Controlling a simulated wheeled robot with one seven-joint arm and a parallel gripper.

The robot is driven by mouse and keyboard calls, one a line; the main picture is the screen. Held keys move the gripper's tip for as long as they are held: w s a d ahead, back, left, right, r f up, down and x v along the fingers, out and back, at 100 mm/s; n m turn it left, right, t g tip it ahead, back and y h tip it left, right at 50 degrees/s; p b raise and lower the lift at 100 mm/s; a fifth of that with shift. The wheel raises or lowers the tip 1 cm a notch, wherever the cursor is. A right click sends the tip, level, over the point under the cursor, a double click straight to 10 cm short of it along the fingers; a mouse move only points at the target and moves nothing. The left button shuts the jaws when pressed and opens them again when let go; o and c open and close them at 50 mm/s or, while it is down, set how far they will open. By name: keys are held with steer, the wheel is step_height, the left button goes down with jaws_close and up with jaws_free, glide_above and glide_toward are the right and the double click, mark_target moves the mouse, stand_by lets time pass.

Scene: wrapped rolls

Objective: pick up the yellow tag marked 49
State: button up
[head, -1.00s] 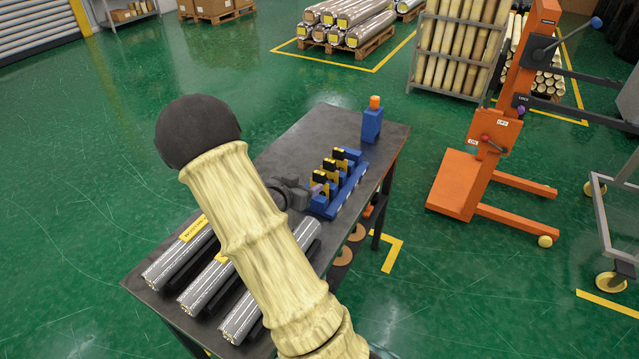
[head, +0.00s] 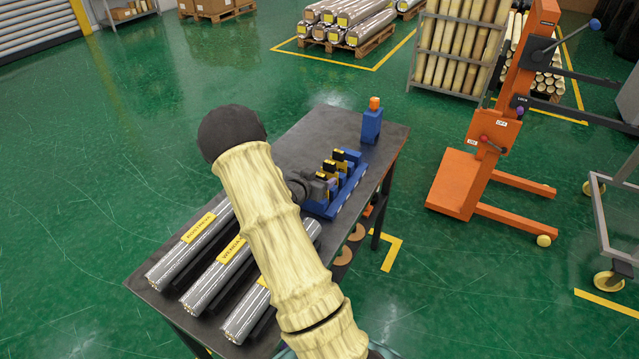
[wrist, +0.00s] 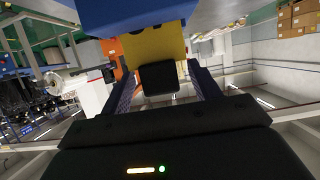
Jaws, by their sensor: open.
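Several yellow tags with black tops stand in a row in a blue rack (head: 322,211) on the dark table. In the head view my gripper (head: 326,187) is at the near end of the rack, and my arm hides part of it. In the wrist view a yellow tag (wrist: 150,48) with a black grip block (wrist: 158,79) lies between the fingers of my open gripper (wrist: 162,80). Gaps show beside the block, so the fingers are not closed on it. Only a sliver of dark marking shows on the tag, and I cannot read its number.
Wrapped silver rolls (head: 190,250) with yellow labels lie on the table (head: 290,150) at the near left. A blue bottle-like object with an orange top (head: 372,122) stands at the far end. An orange lifter (head: 490,150) stands on the floor to the right.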

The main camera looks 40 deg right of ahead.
steer(key=x, duration=0.2)
steer(key=shift+w+d+f, duration=0.1)
steer(key=shift+d, duration=0.15)
steer(key=shift+c, duration=0.4)
steer(key=c, duration=1)
